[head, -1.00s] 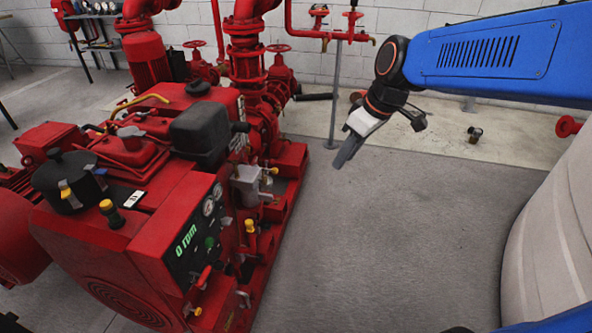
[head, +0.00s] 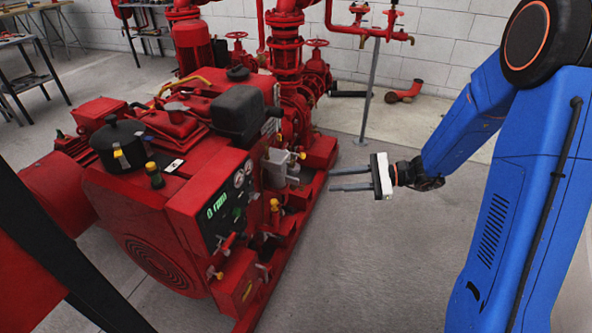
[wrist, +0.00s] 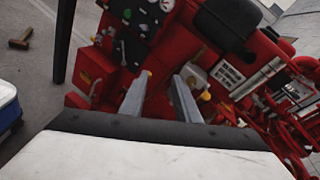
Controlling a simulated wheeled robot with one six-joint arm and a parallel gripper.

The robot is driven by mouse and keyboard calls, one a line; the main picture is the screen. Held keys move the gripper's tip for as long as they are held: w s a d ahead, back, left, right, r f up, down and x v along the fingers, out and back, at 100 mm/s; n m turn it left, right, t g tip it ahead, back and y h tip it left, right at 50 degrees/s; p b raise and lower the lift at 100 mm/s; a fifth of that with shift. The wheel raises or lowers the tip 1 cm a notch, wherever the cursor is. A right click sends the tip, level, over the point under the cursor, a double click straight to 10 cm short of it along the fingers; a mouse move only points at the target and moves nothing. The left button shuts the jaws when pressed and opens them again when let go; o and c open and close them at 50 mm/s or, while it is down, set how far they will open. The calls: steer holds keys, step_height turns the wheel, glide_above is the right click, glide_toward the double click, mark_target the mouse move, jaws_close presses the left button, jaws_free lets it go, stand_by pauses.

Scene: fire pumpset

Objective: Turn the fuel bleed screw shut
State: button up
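The red pump engine (head: 150,215) stands at the left and centre of the head view. On its near side, a grey housing (head: 277,168) carries a small yellow fitting (head: 302,155). Another yellow knob (head: 275,205) sits lower, beside the gauge panel. I cannot tell for sure which small yellow part is the fuel bleed screw. My gripper (head: 332,181) is open and empty, its two fingers pointing left toward the engine side, apparently short of it. In the wrist view the gripper (wrist: 162,77) faces the engine, and a yellow part (wrist: 205,95) shows just right of the right finger.
The gauge panel (head: 228,208) reads 0 rpm. Red pipes and valves (head: 288,60) rise behind the engine, with a thin grey post (head: 369,95) to their right. A hammer (wrist: 20,40) and a blue box (wrist: 8,105) lie at the wrist view's left. The floor (head: 370,270) right of the engine is clear.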

steer(key=w+d+f+m+t+y, duration=0.1)
steer(key=w+d+f+m+t, duration=0.3)
steer(key=m, duration=0.4)
steer(key=t, duration=0.1)
glide_toward(293, 164)
steer(key=x, duration=0.5)
steer(key=w+f+x, duration=0.1)
steer(key=x, duration=0.2)
steer(key=shift+f, duration=0.1)
jaws_close()
